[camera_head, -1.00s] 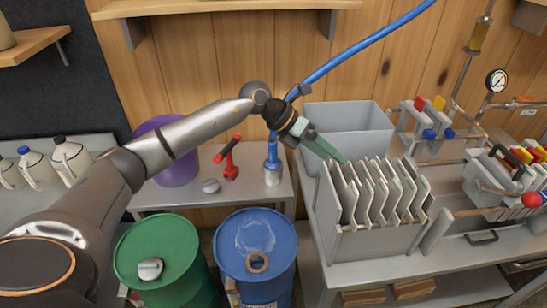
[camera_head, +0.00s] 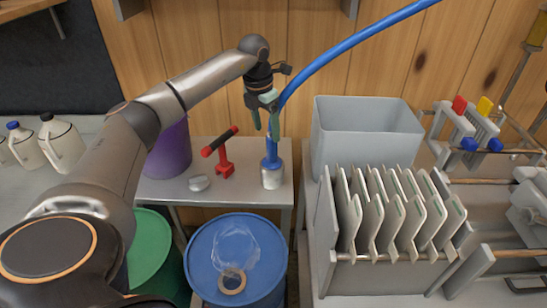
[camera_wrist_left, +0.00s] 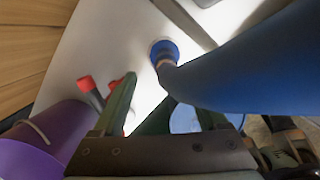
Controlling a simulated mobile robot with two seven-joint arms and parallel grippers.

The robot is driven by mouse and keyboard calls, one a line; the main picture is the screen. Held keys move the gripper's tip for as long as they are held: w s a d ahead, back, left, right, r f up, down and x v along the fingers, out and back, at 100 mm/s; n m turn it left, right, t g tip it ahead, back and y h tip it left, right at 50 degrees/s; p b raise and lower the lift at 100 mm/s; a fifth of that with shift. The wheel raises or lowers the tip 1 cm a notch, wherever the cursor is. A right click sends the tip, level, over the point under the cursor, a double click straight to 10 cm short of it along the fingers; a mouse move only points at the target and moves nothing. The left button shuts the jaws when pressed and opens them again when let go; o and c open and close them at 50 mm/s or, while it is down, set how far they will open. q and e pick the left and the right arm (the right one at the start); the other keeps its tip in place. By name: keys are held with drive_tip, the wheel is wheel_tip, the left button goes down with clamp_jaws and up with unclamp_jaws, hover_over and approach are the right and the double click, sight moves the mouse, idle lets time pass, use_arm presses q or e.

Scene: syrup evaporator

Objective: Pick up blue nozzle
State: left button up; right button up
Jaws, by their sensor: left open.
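The blue nozzle (camera_head: 271,161) stands upright in a pale grey cup-like base (camera_head: 272,180) at the right end of the small side table. Its blue hose (camera_head: 352,45) rises from it and arcs to the upper right. In the left wrist view the blue nozzle (camera_wrist_left: 164,51) shows past the fingertips, and the thick blue hose (camera_wrist_left: 245,75) crosses the right side, hiding part of the scene. My left gripper (camera_head: 266,125) points down just above the nozzle, close to the hose. It is open, and nothing shows held between its green fingers. My right gripper is out of view.
A red-handled tool (camera_head: 222,155) and a small grey lump (camera_head: 199,183) lie left of the nozzle on the side table (camera_head: 230,188). A purple bucket (camera_head: 168,150) stands further left. A grey bin (camera_head: 365,140) and plate rack stand right. A blue drum (camera_head: 205,262) is in front.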

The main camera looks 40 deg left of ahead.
sight(273, 150)
use_arm(q)
drive_tip(key=f, duration=0.3)
drive_tip(key=shift+w+d+f, duration=0.1)
drive_tip(key=shift+w, duration=0.2)
drive_tip(key=f, duration=0.2)
drive_tip(key=d+f, duration=0.1)
drive_tip(key=f, duration=0.1)
drive_tip(key=shift+w+f, duration=0.1)
drive_tip(key=shift+w, duration=0.25)
drive_tip(key=shift+w+a+f, duration=0.1)
drive_tip(key=shift+f, duration=0.4)
clamp_jaws()
drive_tip(key=shift+r, duration=0.1)
